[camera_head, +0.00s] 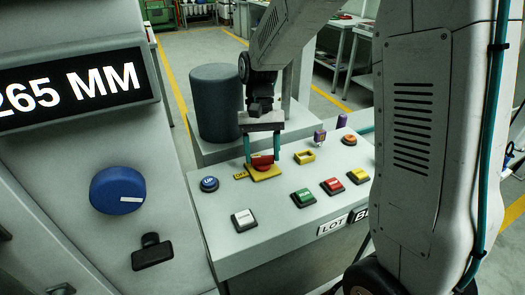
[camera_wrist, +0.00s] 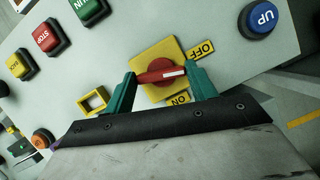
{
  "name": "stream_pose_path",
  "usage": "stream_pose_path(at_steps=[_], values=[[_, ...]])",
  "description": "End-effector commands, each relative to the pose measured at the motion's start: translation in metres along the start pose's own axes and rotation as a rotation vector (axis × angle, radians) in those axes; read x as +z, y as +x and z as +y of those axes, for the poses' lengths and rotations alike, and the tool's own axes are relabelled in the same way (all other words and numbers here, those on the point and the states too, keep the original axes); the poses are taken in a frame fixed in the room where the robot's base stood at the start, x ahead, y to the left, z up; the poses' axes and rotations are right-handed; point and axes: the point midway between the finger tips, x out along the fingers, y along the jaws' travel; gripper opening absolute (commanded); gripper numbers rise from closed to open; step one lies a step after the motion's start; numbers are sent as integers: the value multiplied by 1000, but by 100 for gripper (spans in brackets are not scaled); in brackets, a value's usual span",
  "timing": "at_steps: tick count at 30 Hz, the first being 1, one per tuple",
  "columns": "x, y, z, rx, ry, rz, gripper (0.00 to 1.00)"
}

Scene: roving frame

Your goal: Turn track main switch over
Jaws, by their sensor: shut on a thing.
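The main switch is a red rotary handle (camera_wrist: 161,71) with a white mark on a yellow plate (camera_wrist: 145,58), labelled OFF and ON in the wrist view. In the head view the red handle (camera_head: 263,161) sits on the sloped panel, with an OFF label at its left. My gripper (camera_wrist: 160,80) has its two teal fingers around the red handle, one at each end, shut on it. The white mark points toward the finger on the right in the wrist view, near the labels. In the head view my gripper (camera_head: 264,150) comes down from above and partly hides the handle.
A blue UP button (camera_wrist: 262,18) is near the switch, and a yellow square frame (camera_head: 304,157) stands on its other side. Green (camera_head: 303,198), red (camera_head: 332,187) and yellow (camera_head: 357,176) buttons line the panel. A dark grey cylinder (camera_head: 216,100) stands behind. A blue knob (camera_head: 117,190) is at left.

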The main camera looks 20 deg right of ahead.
Motion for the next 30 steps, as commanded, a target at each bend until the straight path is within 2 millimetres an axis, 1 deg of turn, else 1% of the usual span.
stream_pose_path(at_steps=[6, 12, 19, 30], values=[[0, -1, -2, 60, -146, 3, 34], [0, 0, -2, 97, -235, 3, 34], [0, 0, -2, 117, -284, 3, 34], [0, 0, -2, 121, -294, 3, 34]])
